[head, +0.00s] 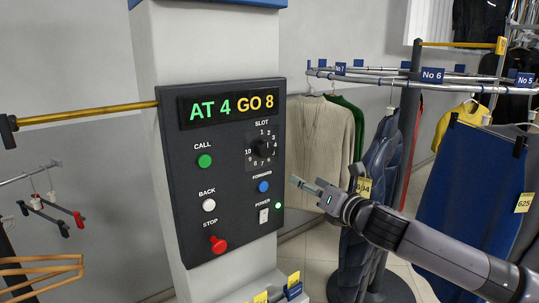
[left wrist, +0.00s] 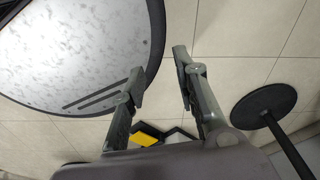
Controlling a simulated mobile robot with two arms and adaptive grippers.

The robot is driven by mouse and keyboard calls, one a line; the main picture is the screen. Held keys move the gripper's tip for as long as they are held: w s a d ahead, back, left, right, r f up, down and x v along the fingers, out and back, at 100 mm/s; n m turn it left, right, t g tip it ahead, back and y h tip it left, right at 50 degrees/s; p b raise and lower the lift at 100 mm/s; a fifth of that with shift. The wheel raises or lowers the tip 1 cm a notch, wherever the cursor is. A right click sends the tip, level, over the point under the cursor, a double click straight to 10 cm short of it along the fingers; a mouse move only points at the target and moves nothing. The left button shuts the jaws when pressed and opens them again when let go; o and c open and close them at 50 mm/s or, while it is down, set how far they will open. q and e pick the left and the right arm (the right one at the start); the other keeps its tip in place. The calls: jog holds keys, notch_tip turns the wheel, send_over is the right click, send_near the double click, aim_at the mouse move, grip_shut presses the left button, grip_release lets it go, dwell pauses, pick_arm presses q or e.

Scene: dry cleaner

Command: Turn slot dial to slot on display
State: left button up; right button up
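The dark control panel (head: 232,225) is on a pale column. Its display (head: 232,107) reads "AT 4" in green and "GO 8" in yellow. The black slot dial (head: 262,148) sits below the display inside a ring of numbers up to 10; I cannot clearly read where its pointer stands. My right gripper (head: 308,181) is to the right of the panel, lower than the dial and apart from it. It holds nothing visible, and its finger gap is unclear. My left gripper (left wrist: 160,65) shows in the left wrist view with fingers apart and nothing between them, above the floor.
Green call (head: 204,161), white back (head: 209,205), blue forward (head: 264,186) and red stop (head: 217,244) buttons and a power switch (head: 264,215) surround the dial. Clothes hang on a rail at right. A yellow bar (head: 90,114) extends left of the panel.

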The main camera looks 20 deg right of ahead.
jog(key=s+a+r+n, duration=0.2)
jog(key=s+r+n, duration=0.1)
jog(key=s+r, duration=0.15)
pick_arm(q)
jog(key=r+p, duration=0.3)
jog(key=a+r+p, duration=0.1)
jog(key=shift+s+r+p, duration=0.2)
jog(key=shift+s+p, duration=0.1)
pick_arm(e)
jog(key=y, duration=0.1)
send_near(267, 150)
jog(key=shift+n, duration=0.4)
jog(key=x, duration=0.9)
jog(key=shift+w, duration=0.1)
jog(key=c, duration=1.1)
jog(key=shift+c, duration=0.2)
pick_arm(q)
jog(key=shift+r, duration=0.1)
